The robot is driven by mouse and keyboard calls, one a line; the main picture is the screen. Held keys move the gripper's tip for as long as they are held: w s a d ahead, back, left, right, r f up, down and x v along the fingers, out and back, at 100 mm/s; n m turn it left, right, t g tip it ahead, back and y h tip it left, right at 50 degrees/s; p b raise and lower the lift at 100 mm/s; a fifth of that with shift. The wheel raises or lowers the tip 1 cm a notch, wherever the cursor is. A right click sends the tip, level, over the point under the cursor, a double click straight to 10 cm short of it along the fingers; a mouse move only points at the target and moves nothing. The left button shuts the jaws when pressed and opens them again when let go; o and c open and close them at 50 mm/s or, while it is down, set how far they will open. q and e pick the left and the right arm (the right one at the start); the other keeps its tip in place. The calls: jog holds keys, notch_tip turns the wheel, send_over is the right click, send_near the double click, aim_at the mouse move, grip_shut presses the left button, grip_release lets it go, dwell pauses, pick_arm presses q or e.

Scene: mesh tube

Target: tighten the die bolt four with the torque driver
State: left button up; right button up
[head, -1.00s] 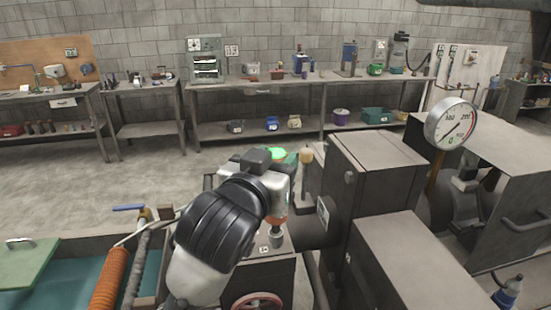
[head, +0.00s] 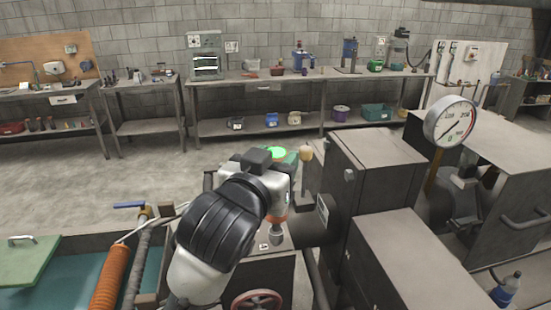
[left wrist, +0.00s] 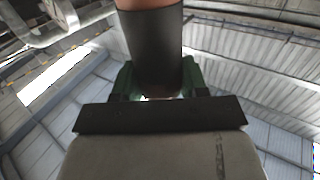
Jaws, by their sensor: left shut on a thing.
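My left gripper (head: 290,159) is over the machine in the middle of the head view, its fingers largely hidden behind my wrist. In the left wrist view its green fingers (left wrist: 157,84) are closed around a dark cylinder with an orange-brown end, which I take as the torque driver (left wrist: 153,45). In the head view an orange band with a grey lower end (head: 277,238) shows below my wrist, apparently part of the driver, close above a small numbered label (head: 264,246). Die bolt four cannot be made out, nor whether the driver touches it. My right gripper is not in view.
Dark machine cabinets (head: 377,150) and a round dial gauge (head: 450,122) stand to the right. A red handwheel (head: 257,301) is below my wrist. An orange coiled hose (head: 108,280) and a teal tray (head: 68,278) lie at the left. Workbenches (head: 260,83) line the back wall; the floor before them is clear.

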pick_arm(q)
jog(key=shift+r, duration=0.1)
dwell(0.7)
jog(key=shift+f, duration=0.8)
dwell(1.2)
jog(key=shift+p, duration=0.3)
dwell(0.6)
jog(key=shift+f+p, duration=0.15)
jog(key=shift+p, duration=0.15)
dwell(0.4)
jog(key=shift+r+p, duration=3.1)
jog(key=shift+p, duration=0.2)
